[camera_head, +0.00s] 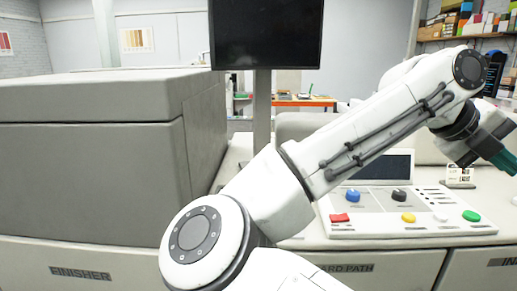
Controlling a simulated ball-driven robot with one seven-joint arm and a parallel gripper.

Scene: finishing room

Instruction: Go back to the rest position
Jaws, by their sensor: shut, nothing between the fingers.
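My arm crosses the middle of the view from bottom left to upper right, with its elbow at the top right. My gripper (497,157) is at the right edge, pointing down and to the right. Its dark green fingers are partly cut off by the frame edge. It is shut and holds nothing. It is above and to the right of the control panel and touches nothing that I can see.
A control panel (372,226) with coloured buttons and a small screen (385,166) lies below my arm. A large grey finisher cabinet (90,165) fills the left. A black monitor (266,35) stands on a post behind. Loaded shelves (480,38) are at upper right.

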